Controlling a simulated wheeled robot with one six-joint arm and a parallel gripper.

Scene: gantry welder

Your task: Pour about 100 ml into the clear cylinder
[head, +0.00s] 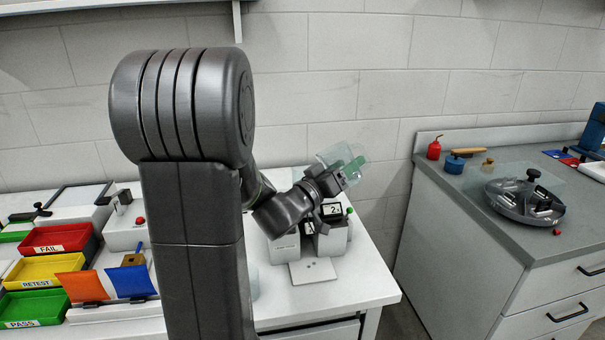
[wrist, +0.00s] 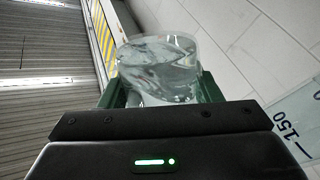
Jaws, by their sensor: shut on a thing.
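My gripper (head: 350,173) is shut on a clear vessel (head: 334,154), raised above the white bench and tilted in the head view. In the wrist view the vessel (wrist: 160,62) sits between the green fingers of my gripper (wrist: 158,90), and clear liquid seems to be inside it. A pale see-through surface with a "150" mark (wrist: 290,125) shows at the lower right of the wrist view; it may be the clear cylinder's scale. In the head view a pale clear edge (head: 254,283) shows beside my arm, mostly hidden, so I cannot tell whether it is the cylinder.
A device with a display reading "2" (head: 332,211) stands under my gripper, with a white plate (head: 312,271) in front. Red (head: 58,239), yellow (head: 45,270) and green (head: 35,306) trays lie at left. A grey counter (head: 440,168) with a round device (head: 524,201) stands at right, across a gap.

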